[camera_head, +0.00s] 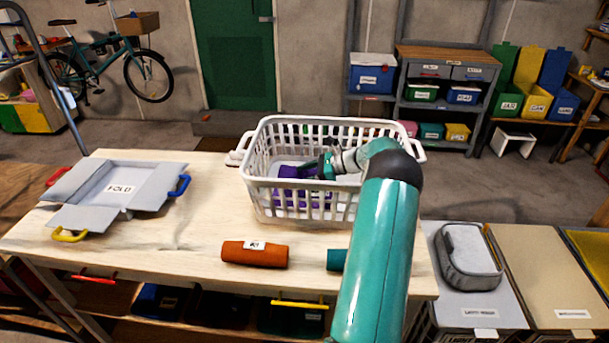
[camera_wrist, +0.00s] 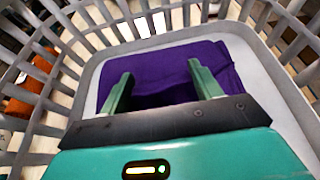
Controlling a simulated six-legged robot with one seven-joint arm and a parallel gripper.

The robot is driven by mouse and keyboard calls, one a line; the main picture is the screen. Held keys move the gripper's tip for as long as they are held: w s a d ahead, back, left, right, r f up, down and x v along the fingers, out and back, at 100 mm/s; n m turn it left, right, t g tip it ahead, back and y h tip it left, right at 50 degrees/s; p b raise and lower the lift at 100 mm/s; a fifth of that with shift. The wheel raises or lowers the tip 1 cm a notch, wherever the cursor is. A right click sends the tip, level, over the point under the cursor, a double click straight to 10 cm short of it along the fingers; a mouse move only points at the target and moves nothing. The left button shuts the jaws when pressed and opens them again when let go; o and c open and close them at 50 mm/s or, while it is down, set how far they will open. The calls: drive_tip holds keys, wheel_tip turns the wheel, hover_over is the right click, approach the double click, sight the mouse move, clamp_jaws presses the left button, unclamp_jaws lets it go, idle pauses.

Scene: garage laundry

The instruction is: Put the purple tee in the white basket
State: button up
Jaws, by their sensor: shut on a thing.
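The white basket (camera_head: 300,185) stands upright on the wooden table, towards its back right. The purple tee (camera_wrist: 215,52) lies folded on the pale basket floor in the wrist view. In the head view, purple cloth (camera_head: 290,172) shows inside the basket and through its slats. My gripper (camera_head: 326,168) reaches down into the basket from the right. In the wrist view its two green fingers (camera_wrist: 159,74) are at the near part of the tee, shut on its cloth with some width between them. The exact grip is partly hidden by the fingers.
A grey folding board (camera_head: 115,184) lies on the table's left. An orange roll (camera_head: 255,254) lies in front of the basket, and a teal roll (camera_head: 336,260) is partly hidden by my arm. Lidded bins (camera_head: 480,308) stand right of the table. The table's middle left is clear.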

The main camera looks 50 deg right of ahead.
drive_tip(key=o, duration=1.1)
drive_tip(key=shift+c, duration=0.2)
drive_tip(key=shift+d, duration=0.1)
drive_tip(key=v, duration=0.7)
drive_tip(key=shift+s+r, duration=0.1)
drive_tip(key=shift+s, duration=0.05)
